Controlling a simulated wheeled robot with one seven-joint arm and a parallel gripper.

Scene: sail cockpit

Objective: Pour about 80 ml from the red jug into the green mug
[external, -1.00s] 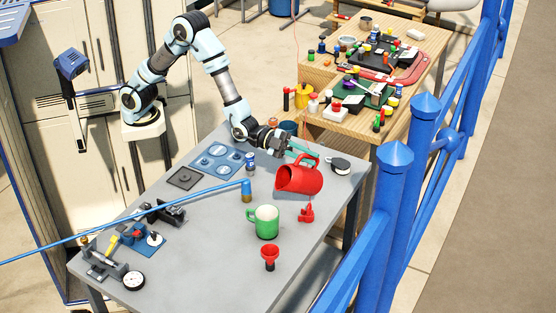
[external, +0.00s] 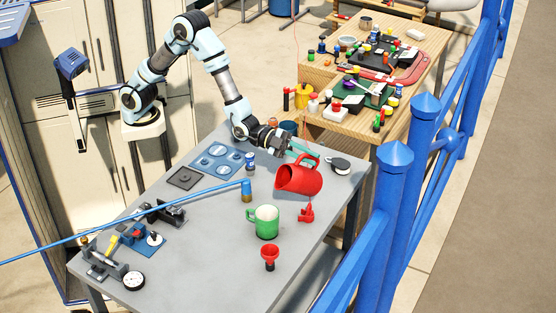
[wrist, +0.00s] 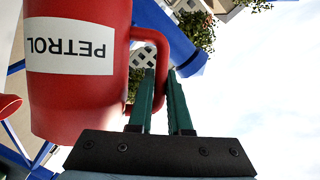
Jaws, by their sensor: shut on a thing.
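The red jug (external: 299,178) is held in the air above the grey table, tilted with its mouth toward the lower left. My gripper (external: 312,157) is shut on the jug's handle. In the wrist view the jug (wrist: 115,110) fills the left side with a "PETROL" label, and the green fingers of my gripper (wrist: 162,85) close around its handle. The green mug (external: 266,224) stands upright on the table, lower left of the jug and apart from it. Its inside looks pale. I see no stream between them, and the jug's contents are hidden.
A red funnel-like item (external: 270,256) stands in front of the mug, and a small red object (external: 306,212) lies to its right. A blue railing (external: 390,215) runs along the right.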

